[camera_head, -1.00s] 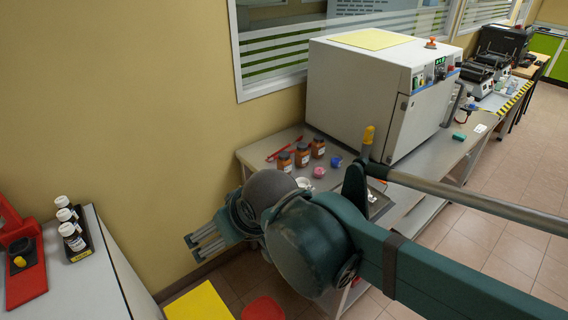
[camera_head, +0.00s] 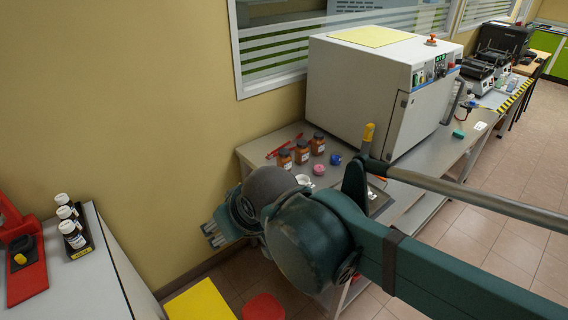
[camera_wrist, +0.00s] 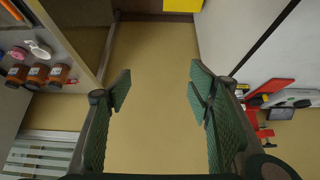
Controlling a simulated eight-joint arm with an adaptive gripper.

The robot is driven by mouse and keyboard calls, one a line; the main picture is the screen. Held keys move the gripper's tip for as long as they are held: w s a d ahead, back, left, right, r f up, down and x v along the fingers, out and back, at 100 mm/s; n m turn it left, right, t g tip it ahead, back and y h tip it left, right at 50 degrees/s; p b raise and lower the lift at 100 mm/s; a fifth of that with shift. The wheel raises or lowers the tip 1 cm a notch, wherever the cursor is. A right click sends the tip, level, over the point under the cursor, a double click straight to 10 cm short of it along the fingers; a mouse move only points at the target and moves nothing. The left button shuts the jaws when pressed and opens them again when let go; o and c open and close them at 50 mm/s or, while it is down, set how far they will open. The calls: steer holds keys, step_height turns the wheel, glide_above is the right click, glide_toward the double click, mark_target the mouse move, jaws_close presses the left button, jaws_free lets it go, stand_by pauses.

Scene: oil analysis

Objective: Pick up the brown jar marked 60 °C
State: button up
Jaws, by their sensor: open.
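Three brown jars with dark lids and white labels stand in a row on the grey bench in front of the white oven: a left jar (camera_head: 284,158), a middle jar (camera_head: 302,151) and a right jar (camera_head: 318,143). The labels are too small to read, so I cannot tell which is marked 60 °C. In the wrist view the jars show at the left edge, one of them at the row's right end (camera_wrist: 58,75). My gripper (camera_wrist: 160,95) is open and empty, with its fingers wide apart. In the head view my gripper (camera_head: 212,234) hangs left of the bench, apart from the jars.
The white oven (camera_head: 375,95) stands behind the jars. A pink item (camera_head: 319,169), a blue item (camera_head: 336,159) and a red stick (camera_head: 285,146) lie near them.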

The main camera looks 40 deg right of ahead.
steer(key=w+d+r+m+g+h+p, duration=0.1)
steer(key=w+d+r+m+g+p, duration=0.25)
steer(key=w+d, duration=0.6)
steer(key=m+g+p, duration=0.2)
steer(key=m+p, duration=0.1)
steer(key=m, duration=0.8)
glide_toward(283, 151)
steer(key=s+a, duration=0.1)
steer(key=a, duration=0.9)
steer(key=d+f+m, duration=0.1)
steer(key=d+f, duration=0.2)
steer(key=w+d+f+m+g+p, duration=0.1)
steer(key=d+f, duration=0.1)
steer(key=d, duration=0.2)
steer(key=w+d+f+m+p, duration=0.1)
steer(key=d+f, duration=0.2)
steer(key=shift+w+d+f+g+h, duration=0.2)
steer(key=shift+f+g+h, duration=0.1)
steer(key=shift+g+h, duration=0.1)
steer(key=shift+d+f+m, duration=0.25)
steer(key=shift+f, duration=0.05)
steer(key=shift+d+f, duration=0.2)
steer(key=shift+f, duration=1.1)
